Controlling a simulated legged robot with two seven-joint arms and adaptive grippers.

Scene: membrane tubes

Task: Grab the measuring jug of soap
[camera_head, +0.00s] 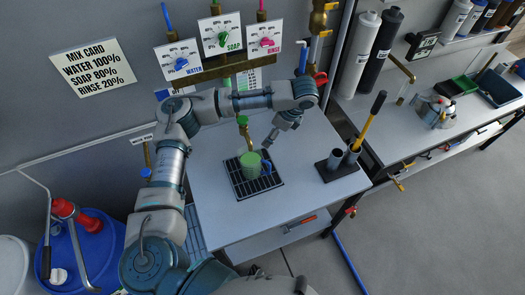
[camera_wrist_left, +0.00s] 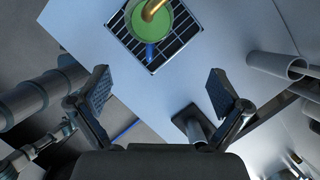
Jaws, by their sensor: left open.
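The measuring jug (camera_head: 249,163) of green soap stands upright on a black drain grate (camera_head: 240,188) on the white bench. Its blue handle (camera_head: 266,167) points right in the head view. In the left wrist view the jug (camera_wrist_left: 172,32) is at the top edge, with its handle (camera_wrist_left: 150,51) pointing towards my gripper. A brass spout (camera_head: 243,122) hangs over the jug and partly covers its mouth. My left gripper (camera_head: 270,141) is open and empty, apart from the jug on its handle side; its spread fingers (camera_wrist_left: 161,92) show in the wrist view. My right gripper is not in view.
A dark holder (camera_head: 336,173) with grey tubes and a yellow-handled tool stands right of the grate. Dials (camera_head: 222,35) marked water, soap and rinse hang on the wall. A mix card (camera_head: 93,68) is at left. The bench front is clear.

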